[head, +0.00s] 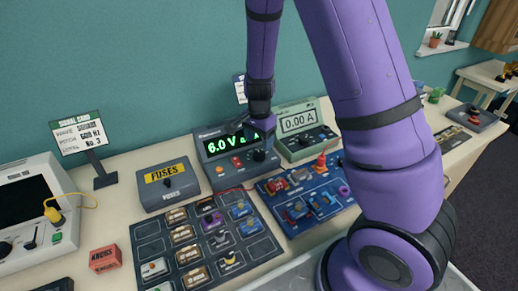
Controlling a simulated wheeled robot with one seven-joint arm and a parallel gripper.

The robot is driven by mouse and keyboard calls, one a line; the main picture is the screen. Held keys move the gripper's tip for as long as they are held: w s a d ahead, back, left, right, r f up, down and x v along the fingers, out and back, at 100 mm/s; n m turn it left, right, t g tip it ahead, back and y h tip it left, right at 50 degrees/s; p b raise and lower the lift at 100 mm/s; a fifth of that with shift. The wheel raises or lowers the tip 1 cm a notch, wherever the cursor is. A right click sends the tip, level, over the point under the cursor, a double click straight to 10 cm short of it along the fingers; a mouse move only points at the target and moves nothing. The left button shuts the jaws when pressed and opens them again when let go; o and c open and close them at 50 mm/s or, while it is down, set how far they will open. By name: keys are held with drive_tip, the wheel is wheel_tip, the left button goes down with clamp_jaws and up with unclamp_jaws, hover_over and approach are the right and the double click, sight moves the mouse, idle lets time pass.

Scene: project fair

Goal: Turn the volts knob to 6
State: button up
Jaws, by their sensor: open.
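The grey power supply (207,147) stands against the wall at the middle of the bench. Its green display (221,142) reads 6.0 V; the right end is partly covered by my gripper. A dark round knob (259,155) sits low on the right of its front panel, beside red and orange buttons. Its pointer is too small to read. My gripper (246,131) is open and empty, just above the knob and in front of the display. I cannot tell whether its fingers touch the panel.
A meter reading 0.00 A (299,122) stands close on the right. A FUSES box (166,177) is on the left. A blue circuit board (297,222) and a dark parts tray (183,271) lie in front. A sign (80,132) stands further left.

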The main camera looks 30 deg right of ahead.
wheel_tip(320, 180, up, 6)
drive_tip(key=shift+f, duration=0.15)
idle(0.5)
wheel_tip(320, 180, up, 16)
drive_tip(key=n+t+y, duration=0.2)
drive_tip(key=n, duration=0.5)
hover_over(259, 154)
drive_tip(key=s, duration=1)
drive_tip(key=s+r+n+t+h, duration=0.1)
drive_tip(key=s+r+n, duration=0.2)
drive_tip(key=s, duration=0.4)
drive_tip(key=s+r+n+t+h, duration=0.1)
drive_tip(key=s+r+n+t, duration=0.1)
drive_tip(key=s+r, duration=0.4)
drive_tip(key=s+n, duration=0.1)
drive_tip(key=s, duration=0.1)
drive_tip(key=shift+s+a+n, duration=0.2)
drive_tip(key=shift+s+n, duration=0.1)
